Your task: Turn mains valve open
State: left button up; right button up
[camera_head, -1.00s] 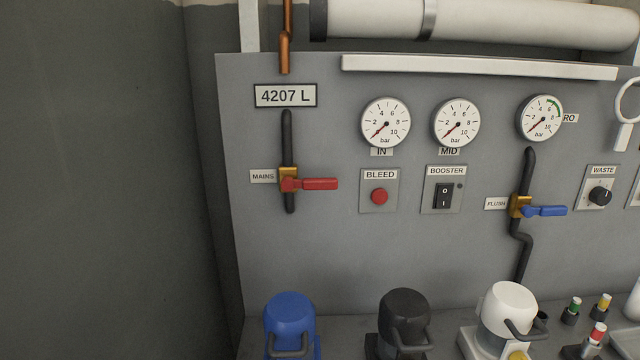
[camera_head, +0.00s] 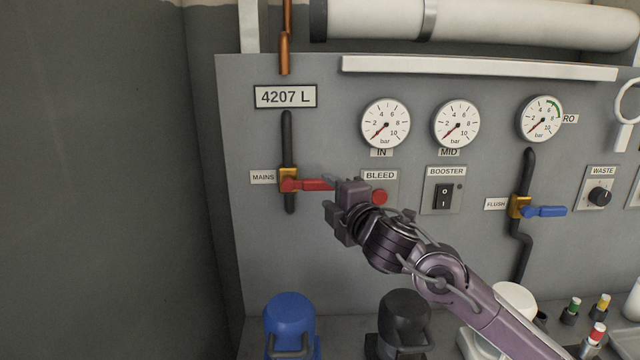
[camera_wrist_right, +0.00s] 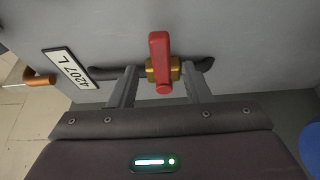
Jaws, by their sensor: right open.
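The mains valve has a brass body (camera_head: 289,174) on a vertical black pipe, beside the MAINS label. Its red lever (camera_head: 306,185) points right, across the pipe. My right gripper (camera_head: 331,190) is at the lever's free end, which it partly hides in the head view. In the right wrist view the open fingers (camera_wrist_right: 160,90) stand on either side of the red lever (camera_wrist_right: 160,60), with a gap on both sides. The brass body (camera_wrist_right: 175,70) shows behind it. My left gripper is in neither view.
The BLEED button (camera_head: 379,196) is close beside my right gripper, and the BOOSTER switch (camera_head: 444,196) is farther right. The blue flush lever (camera_head: 546,211) is well to the right. Blue (camera_head: 290,318) and black (camera_head: 404,315) housings stand below.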

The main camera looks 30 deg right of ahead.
aim_at(322, 187)
jog(key=shift+w+d+f+p, duration=0.1)
jog(key=shift+w+d+p, duration=0.1)
jog(key=shift+w, duration=0.75)
jog(key=shift+w+d+r+p, duration=0.1)
jog(key=shift+w+d+p, duration=0.1)
jog(key=shift+w, duration=0.75)
jog(key=shift+w+d+f+p, duration=0.1)
jog(key=shift+w+p, duration=0.1)
jog(key=shift+w, duration=0.75)
grip_shut()
